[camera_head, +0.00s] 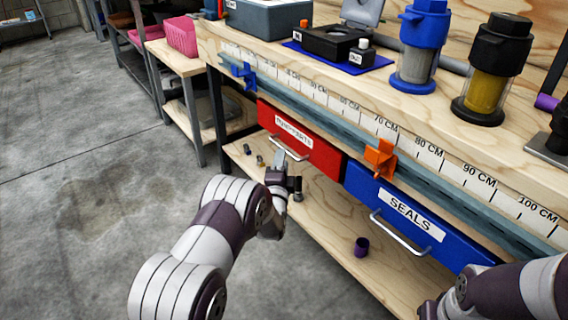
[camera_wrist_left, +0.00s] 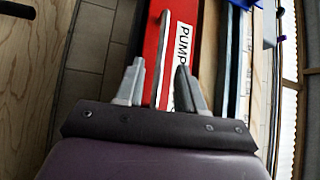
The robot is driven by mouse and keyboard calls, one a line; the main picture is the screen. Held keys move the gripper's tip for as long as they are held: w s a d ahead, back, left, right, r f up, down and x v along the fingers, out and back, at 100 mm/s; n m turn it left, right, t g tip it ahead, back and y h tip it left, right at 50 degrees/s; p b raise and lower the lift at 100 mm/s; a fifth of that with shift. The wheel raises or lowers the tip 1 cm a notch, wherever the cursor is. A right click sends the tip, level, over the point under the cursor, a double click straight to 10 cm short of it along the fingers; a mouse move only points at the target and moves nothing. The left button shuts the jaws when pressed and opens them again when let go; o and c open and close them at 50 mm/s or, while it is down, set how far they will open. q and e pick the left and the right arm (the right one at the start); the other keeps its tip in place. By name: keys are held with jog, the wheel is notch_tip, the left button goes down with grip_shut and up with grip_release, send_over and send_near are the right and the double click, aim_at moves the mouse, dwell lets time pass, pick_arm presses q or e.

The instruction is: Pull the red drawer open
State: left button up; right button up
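The red drawer (camera_head: 321,154) is under the workbench, left of the blue drawer, with a white label and a pale bar handle (camera_head: 284,149). Its front looks shut. My left gripper (camera_head: 281,172) is just in front of and below this handle. In the left wrist view the gripper (camera_wrist_left: 160,84) is open, and the handle bar (camera_wrist_left: 160,50) shows in the gap between its fingers, against the red front (camera_wrist_left: 183,14). I cannot tell whether the fingers touch the bar. My right arm enters at the bottom right, but its gripper is out of view.
The blue SEALS drawer (camera_head: 385,205) is to the right. An orange clamp (camera_head: 380,157) and a blue clamp (camera_head: 243,74) sit on the bench rail. Open floor (camera_head: 90,200) lies to the left.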

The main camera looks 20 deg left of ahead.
pick_arm(q)
jog(key=w, duration=0.2)
jog(key=w+b, duration=0.1)
jog(key=shift+w+a+r, duration=0.25)
jog(key=shift+w+r, duration=0.05)
jog(key=shift+w, duration=0.05)
pick_arm(e)
jog(key=shift+f, duration=0.95)
pick_arm(q)
grip_shut()
